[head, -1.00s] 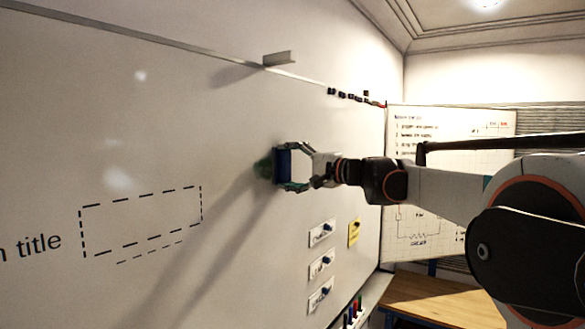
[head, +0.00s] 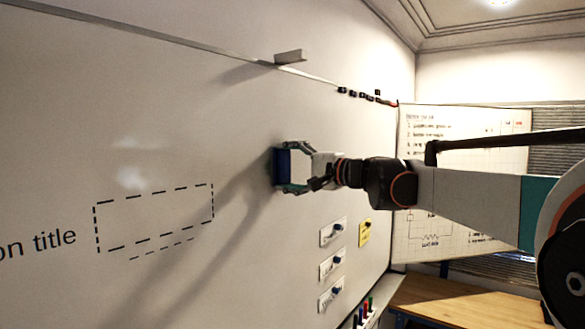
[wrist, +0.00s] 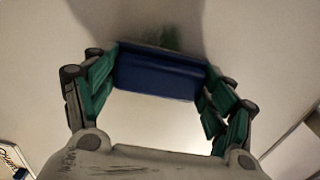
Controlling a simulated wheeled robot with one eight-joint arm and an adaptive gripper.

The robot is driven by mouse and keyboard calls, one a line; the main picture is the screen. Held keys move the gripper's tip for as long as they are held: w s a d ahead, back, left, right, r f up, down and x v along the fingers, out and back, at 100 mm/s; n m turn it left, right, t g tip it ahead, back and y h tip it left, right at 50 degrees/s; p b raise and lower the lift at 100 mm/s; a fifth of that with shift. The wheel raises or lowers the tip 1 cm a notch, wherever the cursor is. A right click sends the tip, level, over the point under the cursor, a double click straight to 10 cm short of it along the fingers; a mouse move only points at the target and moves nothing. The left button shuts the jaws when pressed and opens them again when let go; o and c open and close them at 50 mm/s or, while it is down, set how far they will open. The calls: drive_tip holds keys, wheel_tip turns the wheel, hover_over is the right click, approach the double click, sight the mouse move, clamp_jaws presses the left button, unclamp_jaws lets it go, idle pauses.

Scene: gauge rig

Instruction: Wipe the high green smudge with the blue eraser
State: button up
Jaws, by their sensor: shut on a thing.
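My gripper (head: 295,168) is shut on the blue eraser (head: 281,166) and holds it up at the whiteboard, its far face at or very near the board; I cannot tell if it touches. In the wrist view the blue eraser (wrist: 160,75) spans between my green-padded fingers. A faint patch of the green smudge (wrist: 170,38) shows on the board just beyond the eraser's far edge. In the head view the smudge cannot be seen; the eraser and its shadow cover that area.
A ledge bracket (head: 289,57) juts from the board above the gripper. Labelled magnet cards (head: 332,232) and a yellow note (head: 365,232) sit lower right. Markers (head: 362,312) stand in the tray below. A dashed box (head: 154,218) is drawn left; the board between is clear.

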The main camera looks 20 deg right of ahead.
sight(295, 160)
drive_tip(key=shift+s+a, duration=0.8)
drive_tip(key=shift+a, duration=0.25)
drive_tip(key=shift+s+a, duration=0.8)
drive_tip(key=shift+a, duration=0.2)
drive_tip(key=shift+r, duration=0.45)
drive_tip(key=shift+w+d+p, duration=0.2)
drive_tip(key=shift+w+d, duration=1.2)
drive_tip(key=shift+d, duration=0.45)
drive_tip(key=shift+w+d+p, duration=0.25)
drive_tip(key=shift+w+d, duration=1.1)
drive_tip(key=shift+d, duration=0.55)
drive_tip(key=shift+w+d+p, duration=0.2)
drive_tip(key=shift+w+d, duration=1.2)
drive_tip(key=shift+d, duration=0.45)
drive_tip(key=shift+f, duration=0.1)
drive_tip(key=shift+s+a+b, duration=0.2)
drive_tip(key=shift+s+a, duration=0.8)
drive_tip(key=shift+a, duration=0.4)
drive_tip(key=shift+s+a+b, duration=0.15)
drive_tip(key=shift+s+a, duration=0.9)
drive_tip(key=shift+a, duration=0.4)
drive_tip(key=shift+s+a+b, duration=0.2)
drive_tip(key=shift+s+a, duration=0.8)
drive_tip(key=shift+a, duration=0.4)
drive_tip(key=shift+s+a, duration=0.1)
drive_tip(key=shift+s+a, duration=1)
drive_tip(key=shift+a, duration=0.25)
